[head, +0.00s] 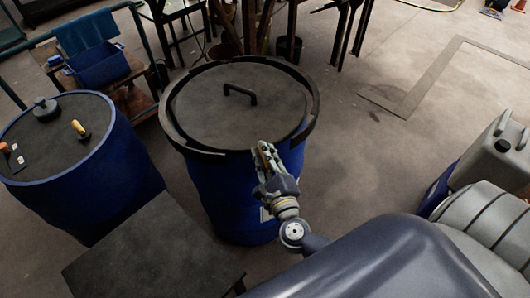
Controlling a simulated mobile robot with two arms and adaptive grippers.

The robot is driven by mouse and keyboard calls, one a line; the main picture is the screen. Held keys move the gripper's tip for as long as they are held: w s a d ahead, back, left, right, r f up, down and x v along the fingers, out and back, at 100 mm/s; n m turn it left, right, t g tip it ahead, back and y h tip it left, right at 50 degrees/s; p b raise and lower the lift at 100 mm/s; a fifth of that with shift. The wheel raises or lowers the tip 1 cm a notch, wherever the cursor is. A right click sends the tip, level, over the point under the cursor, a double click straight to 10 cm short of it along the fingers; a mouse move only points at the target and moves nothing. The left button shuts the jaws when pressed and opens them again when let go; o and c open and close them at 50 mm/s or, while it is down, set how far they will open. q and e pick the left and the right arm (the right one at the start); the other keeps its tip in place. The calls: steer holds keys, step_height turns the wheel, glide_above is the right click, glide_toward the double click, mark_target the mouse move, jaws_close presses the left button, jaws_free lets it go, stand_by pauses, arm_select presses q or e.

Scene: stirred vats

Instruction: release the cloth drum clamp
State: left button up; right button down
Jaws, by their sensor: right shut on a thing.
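A large blue drum (228,195) stands upright in the middle of the head view. Its dark round lid (215,110) has a black handle (240,93) on top. A black clamp ring (312,112) runs around the lid's rim. My right gripper (265,152) is at the front right of this ring, shut on part of the clamp. The gripper hides the piece between its fingers, so its exact shape and position cannot be told. My left gripper is not in view.
Another blue drum (90,205) at the left carries small items on its top. A dark flat surface (150,255) lies in front. A cart with a blue bin (98,66) stands behind left, and dark metal legs behind. Grey canisters (492,160) stand at the right. Floor right of the drum is clear.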

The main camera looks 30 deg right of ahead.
stand_by(0.3)
steer(key=c, duration=1.5)
jaws_free()
steer(key=s, duration=0.4)
steer(key=s+a, duration=0.1)
steer(key=s, duration=0.3)
steer(key=s+a, duration=0.1)
steer(key=s, duration=0.3)
steer(key=shift+w, duration=0.1)
